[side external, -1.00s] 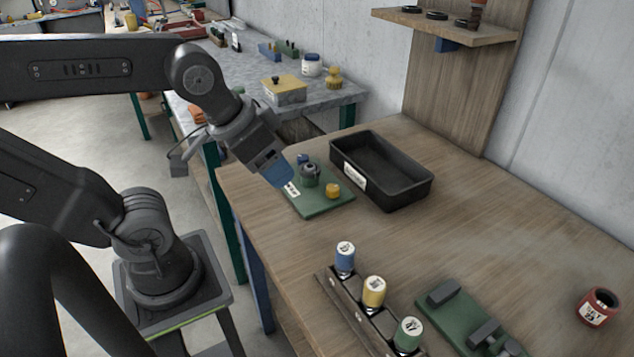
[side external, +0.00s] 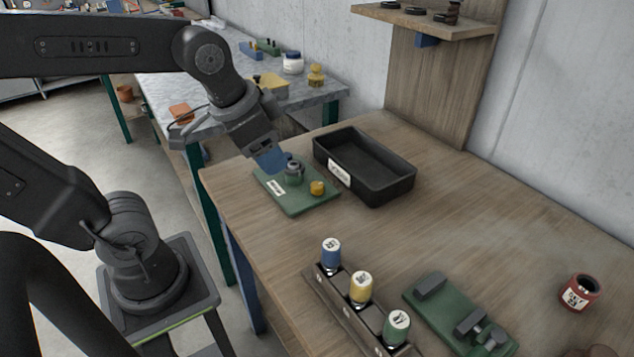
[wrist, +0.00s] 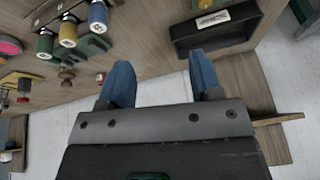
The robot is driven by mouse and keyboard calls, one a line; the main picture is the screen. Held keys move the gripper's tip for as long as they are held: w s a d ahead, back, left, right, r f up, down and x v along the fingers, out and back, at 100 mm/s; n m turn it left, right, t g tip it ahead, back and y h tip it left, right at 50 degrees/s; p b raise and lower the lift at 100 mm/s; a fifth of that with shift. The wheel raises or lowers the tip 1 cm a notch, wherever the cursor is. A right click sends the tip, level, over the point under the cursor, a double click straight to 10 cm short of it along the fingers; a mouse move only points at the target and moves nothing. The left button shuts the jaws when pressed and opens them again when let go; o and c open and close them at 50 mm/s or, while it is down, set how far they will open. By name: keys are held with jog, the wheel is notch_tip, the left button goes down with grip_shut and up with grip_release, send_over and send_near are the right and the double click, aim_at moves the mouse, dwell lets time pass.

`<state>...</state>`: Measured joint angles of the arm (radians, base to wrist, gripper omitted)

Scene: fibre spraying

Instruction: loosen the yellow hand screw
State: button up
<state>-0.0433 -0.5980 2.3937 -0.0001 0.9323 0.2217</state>
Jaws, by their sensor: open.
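The yellow hand screw (side external: 317,188) is a small round yellow knob at the right-hand part of a green plate (side external: 302,205) on the wooden bench. A dark grey round fitting (side external: 294,172) stands on the same plate, behind and left of the knob. My gripper (side external: 275,166) hangs tilted above the left back part of the plate, left of and higher than the yellow knob, apart from it. In the wrist view, my gripper's two blue fingers (wrist: 161,77) are spread wide with nothing between them. I cannot pick out the yellow hand screw with certainty there.
A black tray (side external: 400,190) stands right behind the plate. A rack (side external: 345,305) with blue, yellow and green spools is at the front, beside another green fixture (side external: 447,318). A red pot (side external: 580,292) is at the far right. The bench's middle is clear.

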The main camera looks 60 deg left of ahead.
jog(key=w+a+f+m+g, duration=0.1)
jog(key=w+a+m+g, duration=0.1)
jog(key=w+a+m, duration=0.45)
jog(key=m+g, duration=0.3)
jog(key=m, duration=0.1)
send_near(317, 184)
notch_tip(317, 184, down, 9)
jog(key=shift+s+a+f, duration=0.1)
jog(key=shift+s+f, duration=0.05)
jog(key=shift+c, duration=0.2)
jog(key=c, duration=0.9)
